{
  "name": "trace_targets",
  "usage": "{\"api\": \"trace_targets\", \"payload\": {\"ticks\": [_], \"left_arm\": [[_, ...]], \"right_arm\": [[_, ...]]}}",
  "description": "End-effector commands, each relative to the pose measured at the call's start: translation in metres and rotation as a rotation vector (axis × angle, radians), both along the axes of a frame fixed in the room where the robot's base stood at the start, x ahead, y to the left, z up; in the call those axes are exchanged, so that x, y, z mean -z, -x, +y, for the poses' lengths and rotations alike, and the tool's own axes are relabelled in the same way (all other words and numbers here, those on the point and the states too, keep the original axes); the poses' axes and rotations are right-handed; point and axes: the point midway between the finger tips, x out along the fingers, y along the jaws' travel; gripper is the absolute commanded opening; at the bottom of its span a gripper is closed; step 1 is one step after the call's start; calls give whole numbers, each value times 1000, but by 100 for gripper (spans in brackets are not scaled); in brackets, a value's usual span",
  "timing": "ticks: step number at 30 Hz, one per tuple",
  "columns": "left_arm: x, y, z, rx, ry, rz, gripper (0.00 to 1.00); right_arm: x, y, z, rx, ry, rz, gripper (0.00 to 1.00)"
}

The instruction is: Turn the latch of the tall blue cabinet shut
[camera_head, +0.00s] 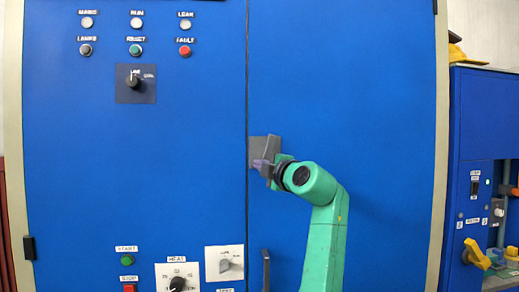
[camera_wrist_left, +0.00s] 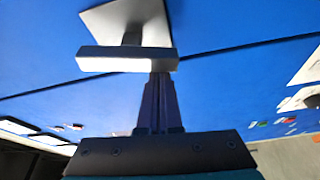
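The tall blue cabinet (camera_head: 345,80) fills most of the head view, with a seam between its two doors. Its latch (camera_head: 273,148) is a grey bar handle on a square grey plate beside the seam. In the left wrist view the latch bar (camera_wrist_left: 110,60) lies crosswise in front of its plate. My left gripper (camera_head: 260,166) is at the lower part of the latch. In the wrist view its purple fingers (camera_wrist_left: 159,82) are together, with tips at the bar's right end; nothing shows between them. Whether they touch the bar is unclear. My right gripper is not in view.
Lamps and buttons (camera_head: 136,50) and a dark knob (camera_head: 134,80) are on the left door. A dial (camera_head: 178,284) and a white switch plate (camera_head: 224,262) sit lower. A dark vertical handle (camera_head: 266,270) stands below the latch. Another blue unit (camera_head: 480,120) is at right.

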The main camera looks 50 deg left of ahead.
Motion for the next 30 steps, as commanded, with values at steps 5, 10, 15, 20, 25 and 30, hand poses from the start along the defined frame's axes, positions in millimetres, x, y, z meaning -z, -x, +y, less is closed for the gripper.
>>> {"api": "trace_targets", "payload": {"ticks": [5,10,15,20,25,30], "left_arm": [[3,-2,-1,5,40,-56,0],[4,-3,-2,6,38,-56,0],[4,-3,-2,6,38,-55,0],[4,-3,-2,6,36,-54,0],[4,-3,-2,6,36,-54,0],[4,-3,-2,5,36,-54,0]], "right_arm": [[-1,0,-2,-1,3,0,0],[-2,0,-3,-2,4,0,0],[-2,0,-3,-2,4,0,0],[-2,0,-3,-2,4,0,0],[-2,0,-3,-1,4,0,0],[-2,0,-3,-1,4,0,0]]}}
